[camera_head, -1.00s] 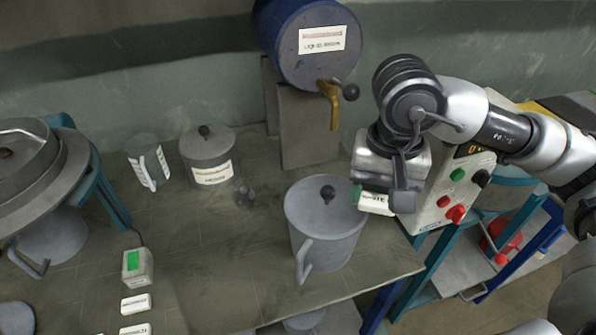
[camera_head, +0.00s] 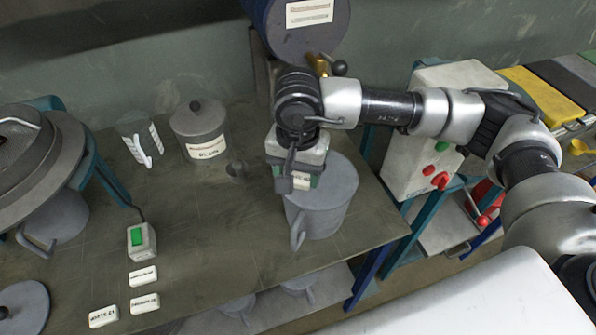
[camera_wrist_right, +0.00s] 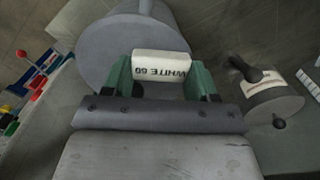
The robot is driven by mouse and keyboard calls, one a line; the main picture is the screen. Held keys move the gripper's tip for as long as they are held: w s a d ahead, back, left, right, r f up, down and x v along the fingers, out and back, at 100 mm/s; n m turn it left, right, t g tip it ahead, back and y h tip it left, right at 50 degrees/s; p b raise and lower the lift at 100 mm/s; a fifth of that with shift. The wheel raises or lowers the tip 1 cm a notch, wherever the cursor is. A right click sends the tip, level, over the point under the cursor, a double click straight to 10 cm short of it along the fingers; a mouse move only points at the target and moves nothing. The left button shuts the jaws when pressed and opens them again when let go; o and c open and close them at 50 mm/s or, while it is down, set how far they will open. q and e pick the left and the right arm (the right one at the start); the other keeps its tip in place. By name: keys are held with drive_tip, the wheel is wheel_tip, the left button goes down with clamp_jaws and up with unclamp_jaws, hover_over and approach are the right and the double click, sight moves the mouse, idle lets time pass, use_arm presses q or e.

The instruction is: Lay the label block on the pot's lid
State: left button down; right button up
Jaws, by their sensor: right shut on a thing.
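My right gripper (camera_head: 292,183) is shut on a white label block (camera_head: 300,182). The block reads "WHITE 60" in the right wrist view (camera_wrist_right: 160,66), between the green fingers (camera_wrist_right: 160,80). The gripper is above the left part of a large grey pot (camera_head: 325,212) with a side handle; its lid (camera_head: 342,178) is partly hidden by the gripper. In the wrist view the pot's round top (camera_wrist_right: 105,50) lies beyond the block. A smaller grey lidded pot (camera_head: 200,130) with a knob and a front label stands farther back. My left gripper is not in view.
A blue drum with a tap (camera_head: 305,30) stands behind my gripper. The middle of the table (camera_head: 215,230) is clear.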

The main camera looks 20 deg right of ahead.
sight(298, 175)
drive_tip(key=shift+f, duration=0.85)
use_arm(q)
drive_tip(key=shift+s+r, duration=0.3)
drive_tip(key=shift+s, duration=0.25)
use_arm(e)
drive_tip(key=shift+f, duration=0.1)
drive_tip(key=shift+f, duration=0.1)
drive_tip(key=o, duration=0.9)
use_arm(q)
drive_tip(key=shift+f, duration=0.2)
use_arm(e)
drive_tip(key=shift+r, duration=0.2)
use_arm(q)
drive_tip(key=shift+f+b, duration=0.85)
drive_tip(key=shift+b, duration=0.1)
use_arm(e)
wheel_tip(298, 175, up, 12)
drive_tip(key=shift+f, duration=0.1)
